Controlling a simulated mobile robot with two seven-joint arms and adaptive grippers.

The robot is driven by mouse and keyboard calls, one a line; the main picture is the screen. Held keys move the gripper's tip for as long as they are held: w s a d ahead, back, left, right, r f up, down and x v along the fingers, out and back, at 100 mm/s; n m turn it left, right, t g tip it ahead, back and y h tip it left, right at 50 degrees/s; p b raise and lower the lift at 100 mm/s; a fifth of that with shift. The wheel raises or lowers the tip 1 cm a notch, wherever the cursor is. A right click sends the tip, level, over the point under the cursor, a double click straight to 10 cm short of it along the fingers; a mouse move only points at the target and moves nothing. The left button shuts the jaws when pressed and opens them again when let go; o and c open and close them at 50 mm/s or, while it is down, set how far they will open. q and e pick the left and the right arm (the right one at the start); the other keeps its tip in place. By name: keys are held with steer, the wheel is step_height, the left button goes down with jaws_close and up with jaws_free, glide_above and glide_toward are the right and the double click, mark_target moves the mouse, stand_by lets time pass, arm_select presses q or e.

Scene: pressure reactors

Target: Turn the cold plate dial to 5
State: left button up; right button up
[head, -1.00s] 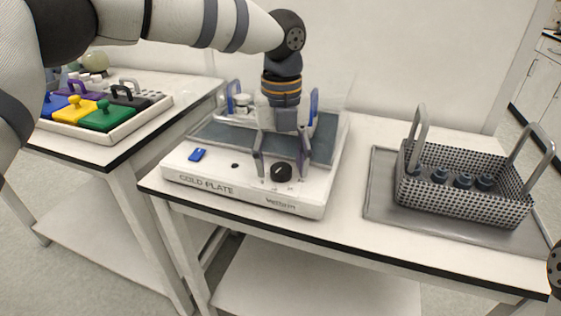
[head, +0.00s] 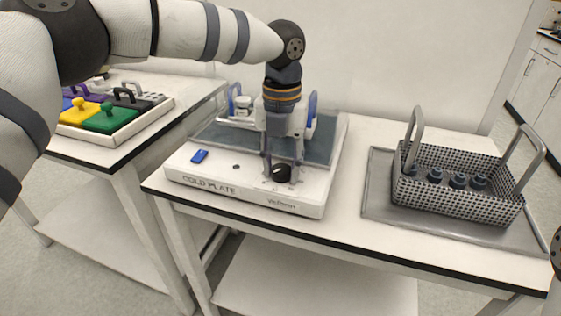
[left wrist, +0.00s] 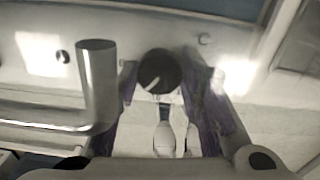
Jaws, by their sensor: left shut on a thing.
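The cold plate (head: 240,193) is a white unit with a dark top plate, standing on the middle table. Its black dial (head: 282,173) is on the front face, right of centre, and also shows in the left wrist view (left wrist: 158,71) with a pale pointer mark. My left gripper (head: 282,170) points down at the dial, shut on it with a finger on either side. The fingers (left wrist: 160,85) flank the dial in the left wrist view. The numbers around the dial are too small to read. My right gripper does not show.
A blue switch (head: 199,156) is on the cold plate's left front. A mesh basket (head: 455,207) with dark-capped bottles stands on a grey tray (head: 378,205) to the right. A side table at left holds a tray (head: 95,137) with coloured handled blocks.

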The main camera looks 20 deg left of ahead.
mark_target(281, 168)
arm_select(q)
steer(key=o, duration=1.2)
step_height(281, 168, up, 12)
steer(key=shift+r, duration=0.1)
steer(key=shift+c, duration=0.5)
